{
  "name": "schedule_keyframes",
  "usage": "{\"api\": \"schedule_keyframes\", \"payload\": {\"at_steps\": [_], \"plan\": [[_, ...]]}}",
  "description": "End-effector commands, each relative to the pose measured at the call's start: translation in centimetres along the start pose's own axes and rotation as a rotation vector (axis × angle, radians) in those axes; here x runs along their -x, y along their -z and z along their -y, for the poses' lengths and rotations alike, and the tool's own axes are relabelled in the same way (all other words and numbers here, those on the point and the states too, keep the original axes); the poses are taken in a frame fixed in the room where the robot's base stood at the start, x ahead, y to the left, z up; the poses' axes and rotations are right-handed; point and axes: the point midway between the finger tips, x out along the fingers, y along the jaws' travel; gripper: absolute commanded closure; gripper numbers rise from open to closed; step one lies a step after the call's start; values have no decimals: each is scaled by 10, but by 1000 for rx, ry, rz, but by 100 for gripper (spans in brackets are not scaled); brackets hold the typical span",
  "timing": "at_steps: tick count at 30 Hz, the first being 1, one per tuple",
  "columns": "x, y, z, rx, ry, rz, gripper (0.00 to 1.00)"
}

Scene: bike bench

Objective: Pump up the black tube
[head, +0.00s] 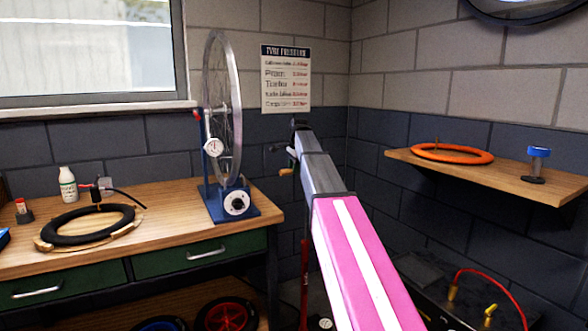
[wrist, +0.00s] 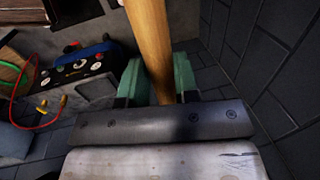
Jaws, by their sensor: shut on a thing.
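The black tube (head: 70,232) lies on a pale wooden ring on the workbench at left, its valve (head: 98,206) upright at the back. A pump head with a red part (head: 95,190) and a black hose (head: 130,199) is at the valve; I cannot tell whether it is locked on. My gripper (head: 292,155) is far out near the room corner. In the wrist view, its green fingers (wrist: 158,80) are shut on a wooden bar, the pump handle (wrist: 148,35). The handle's end (head: 286,172) shows in the head view, above a thin red upright (head: 305,250). The pump's lower part is mostly hidden.
A wheel truing stand (head: 228,203) and white bottle (head: 68,184) stand on the bench (head: 180,235). The shelf (head: 500,178) at right holds an orange tube (head: 452,153) and a blue-topped object (head: 538,155). A red cable (head: 495,275) is low at right, by a dark box (wrist: 80,68).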

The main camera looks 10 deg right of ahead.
Motion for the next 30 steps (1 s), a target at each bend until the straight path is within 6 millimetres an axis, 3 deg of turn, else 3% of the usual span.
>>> {"api": "schedule_keyframes", "payload": {"at_steps": [1, 2, 4, 12, 17, 30], "plan": [[0, 6, 4, -1, 6, -15, 100], [0, 7, 5, -1, 7, -16, 68], [-1, 7, 5, -2, 5, -18, 47], [-2, 4, 7, -1, 3, -18, 47], [8, 4, 8, -1, 4, -18, 47], [86, 6, 8, -2, 5, -19, 47]]}}
